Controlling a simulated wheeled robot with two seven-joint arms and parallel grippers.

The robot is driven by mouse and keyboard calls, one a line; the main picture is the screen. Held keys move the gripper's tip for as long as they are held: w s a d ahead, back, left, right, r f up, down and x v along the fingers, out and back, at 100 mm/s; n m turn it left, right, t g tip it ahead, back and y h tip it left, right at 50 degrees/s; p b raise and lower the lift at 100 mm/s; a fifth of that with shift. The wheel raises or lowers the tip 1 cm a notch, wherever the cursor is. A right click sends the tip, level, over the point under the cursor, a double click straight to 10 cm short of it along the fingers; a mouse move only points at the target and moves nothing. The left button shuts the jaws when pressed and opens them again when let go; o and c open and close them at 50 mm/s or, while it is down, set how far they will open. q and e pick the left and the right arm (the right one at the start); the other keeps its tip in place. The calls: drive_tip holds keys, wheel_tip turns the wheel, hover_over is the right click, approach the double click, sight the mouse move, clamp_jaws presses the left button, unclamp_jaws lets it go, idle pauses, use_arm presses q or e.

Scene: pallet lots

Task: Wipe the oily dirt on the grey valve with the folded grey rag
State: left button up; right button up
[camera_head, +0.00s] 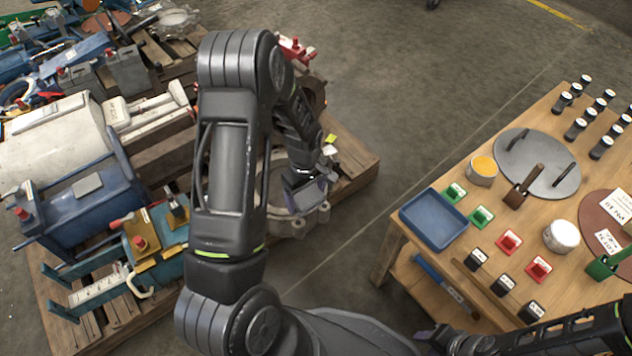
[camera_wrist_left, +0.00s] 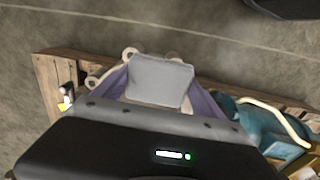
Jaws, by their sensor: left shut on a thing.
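My left gripper (camera_head: 310,192) is shut on the folded grey rag (camera_wrist_left: 160,80), which shows as a flat pad between its fingers in the left wrist view. The gripper is low at the right end of the pallet, over a grey ring-shaped part with lugs (camera_head: 322,214) that looks like the grey valve. Its lugs (camera_wrist_left: 131,54) show just behind the rag. I cannot tell whether rag and valve touch. The gripper and rag hide most of the valve, and I see no oily dirt. My right gripper (camera_head: 440,338) is partly in view by the table's near edge; its jaws are unclear.
The wooden pallet (camera_head: 352,165) also carries a blue motor-like unit (camera_head: 85,205) and a teal unit (camera_head: 150,240). The wooden table (camera_head: 420,245) at right holds a blue tray (camera_head: 433,220), tins, and several coloured blocks. Clear floor lies between pallet and table.

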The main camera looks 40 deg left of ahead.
use_arm(q)
drive_tip(key=shift+r+p, duration=0.85)
drive_tip(key=shift+r, duration=0.6)
